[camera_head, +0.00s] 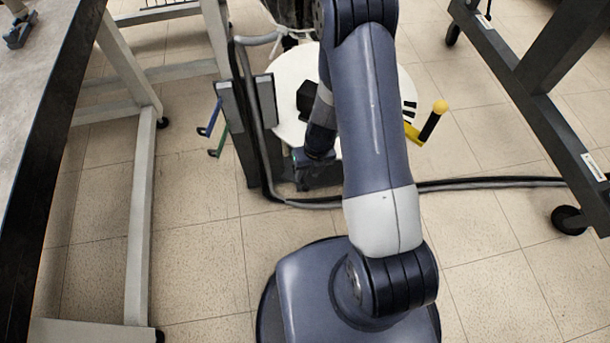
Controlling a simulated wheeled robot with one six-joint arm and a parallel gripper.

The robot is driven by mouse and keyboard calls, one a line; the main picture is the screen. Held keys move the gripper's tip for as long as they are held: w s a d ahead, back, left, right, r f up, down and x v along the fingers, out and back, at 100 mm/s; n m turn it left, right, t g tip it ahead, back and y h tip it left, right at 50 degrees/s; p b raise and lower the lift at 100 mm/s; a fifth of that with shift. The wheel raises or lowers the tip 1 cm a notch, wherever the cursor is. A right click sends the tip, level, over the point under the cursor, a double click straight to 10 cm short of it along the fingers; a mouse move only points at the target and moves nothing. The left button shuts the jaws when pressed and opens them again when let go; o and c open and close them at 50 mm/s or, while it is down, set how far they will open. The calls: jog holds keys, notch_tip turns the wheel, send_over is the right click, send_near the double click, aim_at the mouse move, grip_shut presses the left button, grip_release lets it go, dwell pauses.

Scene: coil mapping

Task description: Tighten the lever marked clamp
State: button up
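No marking that reads clamp is legible, so I cannot tell which lever it is. A blue lever (207,123) and a green lever (218,146) stick out to the left from a dark upright panel (236,128). A lever with a dark handle, yellow base and yellow ball end (430,124) stands tilted at the right of a round white top (287,78). My arm crosses the middle, and its end with my gripper (308,162) points down beside the panel's right side. The fingers are too small and dark to read, and anything behind my arm is hidden.
A grey-framed bench (140,200) stands at left, and a dark wheeled frame (530,95) at right. A dark hose (490,183) runs across the floor to the right. Tiled floor (500,255) is clear at lower right and between the left bench and my base.

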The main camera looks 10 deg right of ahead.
aim_at(305, 183)
jog(key=r, duration=0.3)
jog(key=d+r+p, duration=0.1)
jog(key=r, duration=0.1)
jog(key=shift+f, duration=0.1)
jog(key=f+b, duration=0.1)
jog(key=f, duration=0.2)
jog(key=a+f+b, duration=0.1)
jog(key=f+b, duration=0.1)
jog(key=f, duration=0.2)
jog(key=a+f+b, duration=0.1)
jog(key=f, duration=0.2)
jog(key=shift+f, duration=0.4)
jog(key=shift+d+r+b, duration=0.1)
jog(key=shift+r+b, duration=0.1)
jog(key=shift+b, duration=0.1)
jog(key=shift+r, duration=0.15)
